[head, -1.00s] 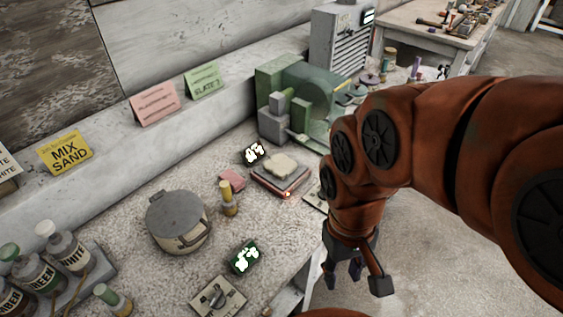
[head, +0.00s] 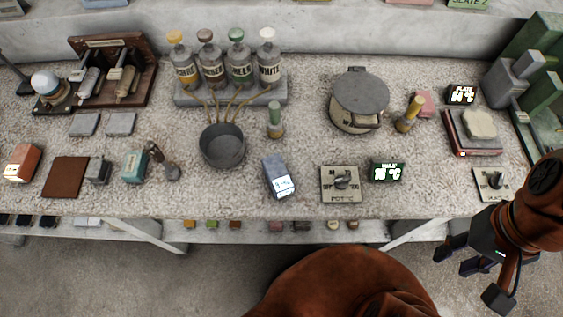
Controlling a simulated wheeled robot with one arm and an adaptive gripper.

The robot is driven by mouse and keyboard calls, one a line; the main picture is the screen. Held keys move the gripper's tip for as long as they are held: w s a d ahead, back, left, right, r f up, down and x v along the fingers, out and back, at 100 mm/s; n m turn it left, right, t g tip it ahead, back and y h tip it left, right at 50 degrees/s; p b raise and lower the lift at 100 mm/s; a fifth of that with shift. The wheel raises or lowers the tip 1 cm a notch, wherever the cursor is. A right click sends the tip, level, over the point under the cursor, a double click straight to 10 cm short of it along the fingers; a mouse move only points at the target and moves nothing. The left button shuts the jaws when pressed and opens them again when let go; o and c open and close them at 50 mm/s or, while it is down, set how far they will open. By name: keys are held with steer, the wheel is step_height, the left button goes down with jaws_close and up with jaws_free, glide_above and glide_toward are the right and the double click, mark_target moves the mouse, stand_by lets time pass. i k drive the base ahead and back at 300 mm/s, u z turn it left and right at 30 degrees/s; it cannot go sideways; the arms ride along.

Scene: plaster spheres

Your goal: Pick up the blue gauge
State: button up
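A blue-grey box with a small white display (head: 278,177), which looks like the blue gauge, lies near the front edge of the bench, slightly turned. It stands between the dark grey pot (head: 222,146) and a dial plate (head: 340,184). My gripper (head: 476,270) is at the lower right, in front of the bench edge and well to the right of the gauge. Its dark fingers are spread apart and hold nothing. The gauge is in full view.
Four labelled bottles (head: 226,70) stand behind the pot. A teal box (head: 133,165) is at left. A lower shelf (head: 290,232) holds small blocks.

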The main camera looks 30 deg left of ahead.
mark_target(280, 181)
steer(key=k, duration=0.45)
steer(key=u, duration=1.4)
steer(key=i, duration=0.3)
steer(key=u, duration=0.7)
steer(key=k, duration=0.8)
steer(key=u, duration=0.95)
steer(key=k, duration=0.4)
steer(key=u, duration=0.15)
steer(key=i, duration=0.55)
steer(key=z, duration=0.3)
